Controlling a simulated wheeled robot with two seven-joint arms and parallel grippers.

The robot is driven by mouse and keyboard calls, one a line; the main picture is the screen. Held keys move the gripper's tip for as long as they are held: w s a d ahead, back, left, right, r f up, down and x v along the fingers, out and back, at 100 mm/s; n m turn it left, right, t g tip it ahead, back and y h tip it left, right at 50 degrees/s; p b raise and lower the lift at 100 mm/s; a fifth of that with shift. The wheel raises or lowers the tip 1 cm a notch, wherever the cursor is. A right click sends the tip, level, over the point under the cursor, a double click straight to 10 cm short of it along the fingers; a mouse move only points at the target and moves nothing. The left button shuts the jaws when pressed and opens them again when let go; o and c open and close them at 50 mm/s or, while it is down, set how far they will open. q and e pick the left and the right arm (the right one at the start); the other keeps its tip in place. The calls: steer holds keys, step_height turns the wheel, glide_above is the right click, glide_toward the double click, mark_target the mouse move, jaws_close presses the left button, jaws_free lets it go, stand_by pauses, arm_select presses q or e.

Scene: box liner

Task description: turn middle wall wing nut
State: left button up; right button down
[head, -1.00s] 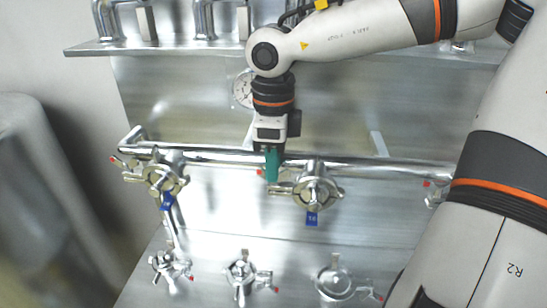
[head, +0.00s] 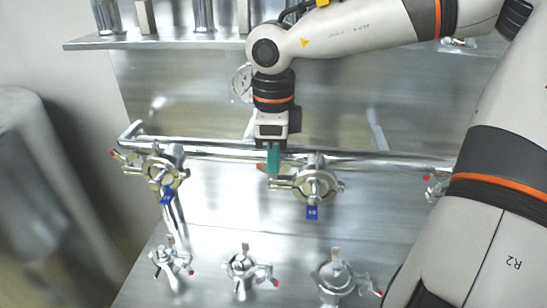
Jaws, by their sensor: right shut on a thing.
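The middle wall clamp (head: 316,184) is a round metal fitting on the horizontal pipe, with a blue tag (head: 312,212) hanging below it. Its wing nut (head: 281,182) sticks out at the clamp's left side. My right gripper (head: 274,160) comes down from above with green fingers, just left of the clamp at the wing nut. The fingers are shut on the wing nut, though the exact contact is partly hidden by them. A red tip (head: 259,167) shows just left of the fingers. My left gripper is not in view.
A similar wall clamp (head: 162,171) is at the left, and another red-tipped fitting (head: 434,186) at the right. Several clamps, such as the lower middle one (head: 240,268), stand below. A gauge (head: 242,84) and a shelf (head: 150,41) are behind. A blurred grey cylinder (head: 40,190) stands left.

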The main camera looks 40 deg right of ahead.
steer(key=n+b, duration=0.2)
steer(key=n, duration=0.1)
steer(key=shift+n, duration=0.4)
steer(key=n+b, duration=0.1)
steer(key=n, duration=0.3)
steer(key=shift+n, duration=0.3)
steer(key=n, duration=0.4)
steer(key=shift+r+b, duration=0.15)
steer(key=shift+b, duration=0.15)
steer(key=n, duration=0.5)
steer(key=shift+n, duration=0.4)
steer(key=c, duration=1.6)
jaws_free()
